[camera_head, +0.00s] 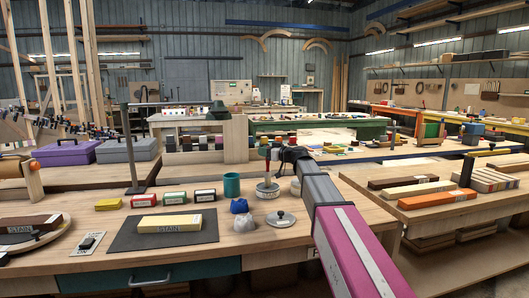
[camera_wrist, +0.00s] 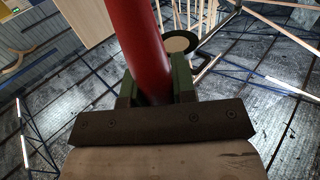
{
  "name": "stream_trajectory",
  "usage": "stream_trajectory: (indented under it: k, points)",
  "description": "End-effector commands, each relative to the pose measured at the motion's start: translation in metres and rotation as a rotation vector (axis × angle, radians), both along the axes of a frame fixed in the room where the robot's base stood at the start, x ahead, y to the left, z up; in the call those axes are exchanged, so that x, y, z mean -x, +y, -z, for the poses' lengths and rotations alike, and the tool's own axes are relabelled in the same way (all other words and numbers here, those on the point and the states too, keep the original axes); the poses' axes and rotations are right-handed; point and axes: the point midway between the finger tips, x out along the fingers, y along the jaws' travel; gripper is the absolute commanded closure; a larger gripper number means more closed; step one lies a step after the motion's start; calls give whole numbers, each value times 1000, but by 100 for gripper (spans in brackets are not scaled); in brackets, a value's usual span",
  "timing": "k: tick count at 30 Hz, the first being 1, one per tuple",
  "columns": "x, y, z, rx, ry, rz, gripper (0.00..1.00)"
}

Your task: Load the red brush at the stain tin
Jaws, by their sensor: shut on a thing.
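The red brush (camera_head: 267,168) stands upright at the stain tin (camera_head: 267,192), a small pale round tin on the bench. Its lower end meets the tin's top in the picture; I cannot tell how deep it sits, and its bristles are hidden. My gripper (camera_head: 275,154) comes in from the right, above the tin, and is shut on the brush. In the wrist view my gripper (camera_wrist: 155,92) has its green fingers on either side of the red brush handle (camera_wrist: 146,45). A round lid with a knob (camera_head: 280,217) lies in front of the tin.
A teal cup (camera_head: 231,185) and blue crumpled lumps (camera_head: 242,218) stand left of the tin. A pale block marked STAIN (camera_head: 177,222) lies on a dark mat (camera_head: 125,238). Small coloured boxes (camera_head: 174,198) line up behind. A dark upright post (camera_head: 130,150) stands at the left.

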Motion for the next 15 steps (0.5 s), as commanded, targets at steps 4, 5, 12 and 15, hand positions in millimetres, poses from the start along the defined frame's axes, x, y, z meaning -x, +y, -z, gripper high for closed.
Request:
stream_trajectory:
  k: [4, 5, 12, 15]
  points:
    - [0, 0, 2, 0, 0, 0, 99]
    - [0, 0, 2, 0, 0, 0, 99]
    - [0, 0, 4, 0, 1, 0, 99]
    - [0, 0, 6, 0, 1, 0, 99]
